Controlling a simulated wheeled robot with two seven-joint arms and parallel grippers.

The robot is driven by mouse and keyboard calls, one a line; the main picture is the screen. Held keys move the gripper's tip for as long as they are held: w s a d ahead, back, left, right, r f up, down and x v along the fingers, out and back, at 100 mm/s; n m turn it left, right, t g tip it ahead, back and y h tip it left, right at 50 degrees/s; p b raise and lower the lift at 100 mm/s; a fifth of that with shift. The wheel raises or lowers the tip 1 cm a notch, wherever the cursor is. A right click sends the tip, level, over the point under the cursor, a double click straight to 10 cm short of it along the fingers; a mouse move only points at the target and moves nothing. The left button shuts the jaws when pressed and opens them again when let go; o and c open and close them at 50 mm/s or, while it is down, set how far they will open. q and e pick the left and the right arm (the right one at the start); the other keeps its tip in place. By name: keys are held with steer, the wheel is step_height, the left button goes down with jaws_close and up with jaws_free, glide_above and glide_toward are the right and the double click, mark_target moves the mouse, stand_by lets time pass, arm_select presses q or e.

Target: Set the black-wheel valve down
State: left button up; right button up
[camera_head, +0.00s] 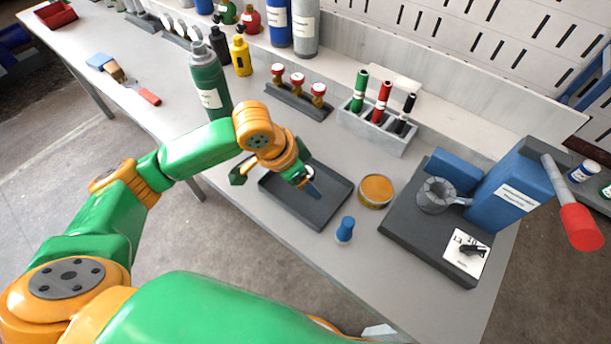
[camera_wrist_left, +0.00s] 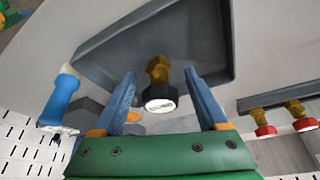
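The black-wheel valve (camera_wrist_left: 160,97) shows in the left wrist view, with a brass body, a black wheel and a white disc on top. Its brass body appears to stand on the floor of the dark grey tray (camera_wrist_left: 95,55). My left gripper (camera_wrist_left: 160,76) is open, with one blue finger on each side of the valve and a visible gap to both. My right gripper is not in view.
A rack (camera_head: 297,105) of red-wheel valves stands behind the tray. Right of the tray are a round orange-topped tin (camera_head: 376,190), a blue-topped piece (camera_head: 345,229) and a blue machine (camera_head: 512,190) with a lever. A marker holder (camera_head: 375,130) and green bottle (camera_head: 209,85) stand farther back.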

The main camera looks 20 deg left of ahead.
arm_select(q)
steer(key=shift+r, duration=0.2)
steer(key=p+v, duration=0.2)
steer(key=v, duration=1)
steer(key=shift+f, duration=0.1)
